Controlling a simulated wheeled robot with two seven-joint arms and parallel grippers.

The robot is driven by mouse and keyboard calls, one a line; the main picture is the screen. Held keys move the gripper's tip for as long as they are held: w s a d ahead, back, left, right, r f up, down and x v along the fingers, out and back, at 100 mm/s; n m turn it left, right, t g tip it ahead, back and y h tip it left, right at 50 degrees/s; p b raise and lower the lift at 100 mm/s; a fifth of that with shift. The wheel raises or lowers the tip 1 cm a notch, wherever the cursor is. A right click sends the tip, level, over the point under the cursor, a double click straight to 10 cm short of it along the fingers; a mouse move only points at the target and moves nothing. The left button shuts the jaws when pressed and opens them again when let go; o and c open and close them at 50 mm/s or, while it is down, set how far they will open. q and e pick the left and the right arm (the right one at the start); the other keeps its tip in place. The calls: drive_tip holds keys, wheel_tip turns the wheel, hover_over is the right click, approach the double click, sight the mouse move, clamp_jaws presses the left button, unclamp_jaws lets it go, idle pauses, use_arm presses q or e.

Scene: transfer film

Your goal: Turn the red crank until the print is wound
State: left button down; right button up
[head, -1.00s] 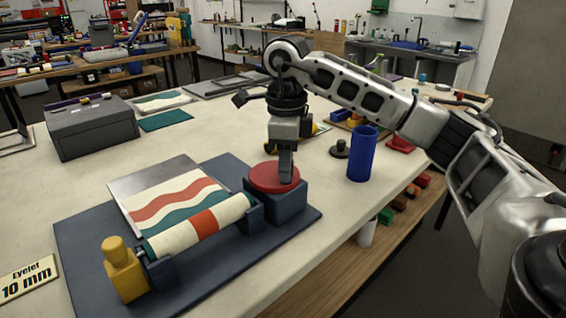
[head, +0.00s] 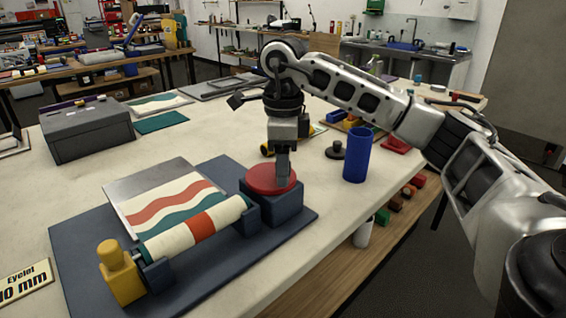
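The red crank (head: 262,178) is a round disc on top of a dark blue block (head: 275,207) at the right end of the printing rig. My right gripper (head: 283,182) points straight down at the crank, its fingertips at the right part of the disc. The fingers overlap from this side, so I cannot tell whether they are shut on a knob. The print (head: 165,200), cream with red and teal waves, lies on a grey plate (head: 130,177) and meets a striped roller (head: 200,228). My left gripper is not in view.
A yellow block (head: 121,274) stands at the roller's left end, on the blue base (head: 215,285). A blue cylinder (head: 357,156) and a black knobbed weight (head: 336,151) stand right of my gripper. A grey box (head: 88,130) sits at the back left. The table's front edge is close.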

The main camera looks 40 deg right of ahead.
use_arm(q)
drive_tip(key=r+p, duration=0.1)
drive_tip(key=p, duration=0.1)
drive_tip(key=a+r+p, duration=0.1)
drive_tip(key=p, duration=0.2)
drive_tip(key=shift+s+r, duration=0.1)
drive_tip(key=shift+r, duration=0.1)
use_arm(e)
wheel_tip(320, 180, up, 16)
